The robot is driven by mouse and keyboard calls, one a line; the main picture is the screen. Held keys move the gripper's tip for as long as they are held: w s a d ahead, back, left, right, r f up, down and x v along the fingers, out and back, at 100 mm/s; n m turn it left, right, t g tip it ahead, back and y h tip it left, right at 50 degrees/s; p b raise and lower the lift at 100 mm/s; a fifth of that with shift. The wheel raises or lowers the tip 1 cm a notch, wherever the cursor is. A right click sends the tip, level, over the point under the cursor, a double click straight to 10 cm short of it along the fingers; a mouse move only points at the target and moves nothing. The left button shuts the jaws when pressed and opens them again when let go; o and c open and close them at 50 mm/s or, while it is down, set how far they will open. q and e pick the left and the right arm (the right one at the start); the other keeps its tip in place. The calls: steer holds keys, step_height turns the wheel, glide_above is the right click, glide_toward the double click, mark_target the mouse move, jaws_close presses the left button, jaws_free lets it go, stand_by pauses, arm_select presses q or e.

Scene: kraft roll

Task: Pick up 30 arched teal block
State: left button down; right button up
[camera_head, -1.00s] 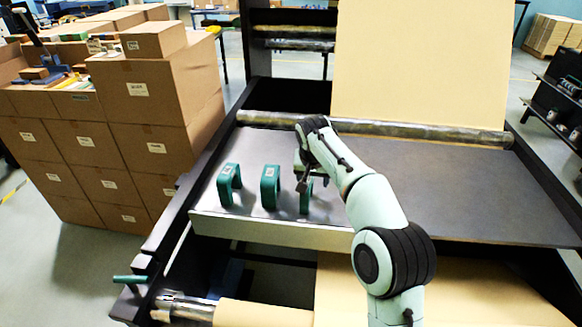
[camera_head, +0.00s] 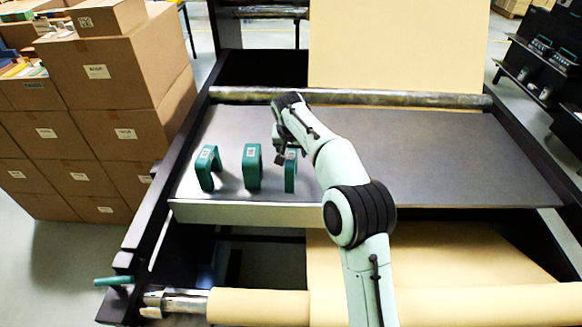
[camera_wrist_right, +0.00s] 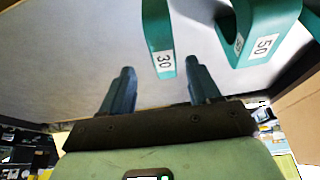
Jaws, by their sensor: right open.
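Three arched teal blocks stand in a row on the grey metal table. The rightmost block (camera_head: 291,174) is partly hidden by my right gripper (camera_head: 284,156). In the right wrist view, the block labelled 30 (camera_wrist_right: 156,32) stands ahead, its near end between the two fingertips of the open gripper (camera_wrist_right: 160,76). I see no finger closed on it. A block labelled 50 (camera_wrist_right: 262,22) is to its right in that view. In the head view, the middle block (camera_head: 252,168) and the left block (camera_head: 207,169) stand apart from the gripper. My left gripper is out of view.
The metal table (camera_head: 420,160) is clear to the right of my arm. A metal roller (camera_head: 350,98) runs along its back edge. Stacked cardboard boxes (camera_head: 110,80) stand at the left. A kraft paper roll (camera_head: 260,306) lies below the front edge.

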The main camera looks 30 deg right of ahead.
mark_target(291, 157)
steer(key=x, duration=0.5)
steer(key=shift+w+a, duration=0.1)
steer(key=shift+a, duration=0.2)
steer(key=shift+r, duration=0.1)
steer(key=c, duration=1.1)
steer(key=shift+c, duration=0.2)
